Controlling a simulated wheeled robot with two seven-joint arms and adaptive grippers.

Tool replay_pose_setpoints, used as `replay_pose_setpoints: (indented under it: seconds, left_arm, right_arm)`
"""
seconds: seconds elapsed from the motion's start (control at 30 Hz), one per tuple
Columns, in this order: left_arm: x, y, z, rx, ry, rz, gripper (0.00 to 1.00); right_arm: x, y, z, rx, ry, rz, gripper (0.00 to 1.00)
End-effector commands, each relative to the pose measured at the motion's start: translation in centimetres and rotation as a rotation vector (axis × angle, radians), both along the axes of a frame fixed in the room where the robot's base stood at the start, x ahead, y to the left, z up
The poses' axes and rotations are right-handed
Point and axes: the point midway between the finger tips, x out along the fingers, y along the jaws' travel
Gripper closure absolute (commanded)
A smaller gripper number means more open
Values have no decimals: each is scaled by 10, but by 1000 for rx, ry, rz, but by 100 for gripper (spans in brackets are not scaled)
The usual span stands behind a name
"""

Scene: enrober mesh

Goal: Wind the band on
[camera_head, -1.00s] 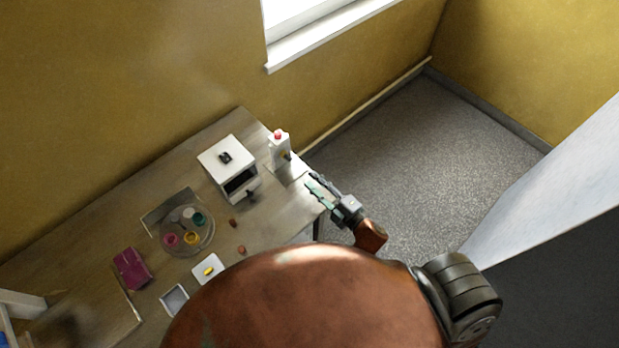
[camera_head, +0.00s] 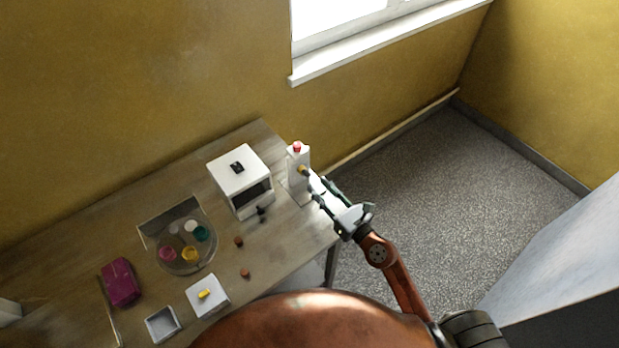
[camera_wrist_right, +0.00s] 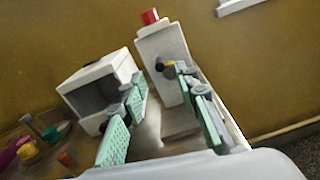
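A white upright post with a red button on top (camera_head: 297,158) stands at the table's right end. A small yellow and dark knob (camera_head: 303,169) sits on its face. A white box machine (camera_head: 238,172) with a dark front opening stands left of the post. My right gripper (camera_head: 323,192) is open and empty, close in front of the post. In the right wrist view its green-padded fingers (camera_wrist_right: 162,88) stand apart, pointing toward the post. I cannot pick out a band. My left gripper is out of view.
On the wooden table (camera_head: 90,225) are a round clear tray (camera_head: 190,262) with coloured cups, a magenta block (camera_head: 121,282), a grey tray (camera_head: 163,325), a white block with a yellow piece (camera_head: 207,296) and two small brown pieces (camera_head: 238,242). Floor is clear right of the table.

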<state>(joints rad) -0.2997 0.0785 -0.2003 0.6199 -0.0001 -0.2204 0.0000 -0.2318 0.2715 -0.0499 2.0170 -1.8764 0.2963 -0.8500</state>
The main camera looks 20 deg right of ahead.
Motion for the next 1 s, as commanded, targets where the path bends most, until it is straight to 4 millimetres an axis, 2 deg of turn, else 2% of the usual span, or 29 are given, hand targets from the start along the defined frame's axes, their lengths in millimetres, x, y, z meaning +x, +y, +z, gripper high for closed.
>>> replay_pose_setpoints:
  seconds: [0.2,0.4,0.7,1.0]
  left_arm:
    - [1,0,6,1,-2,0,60]
    - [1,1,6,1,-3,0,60]
    - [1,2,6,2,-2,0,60]
    - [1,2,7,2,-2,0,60]
  right_arm:
    - [34,12,2,4,-2,0,71]
    - [49,18,0,4,1,0,71]
    - [52,19,0,4,3,0,71]
    - [51,19,0,4,3,0,91]
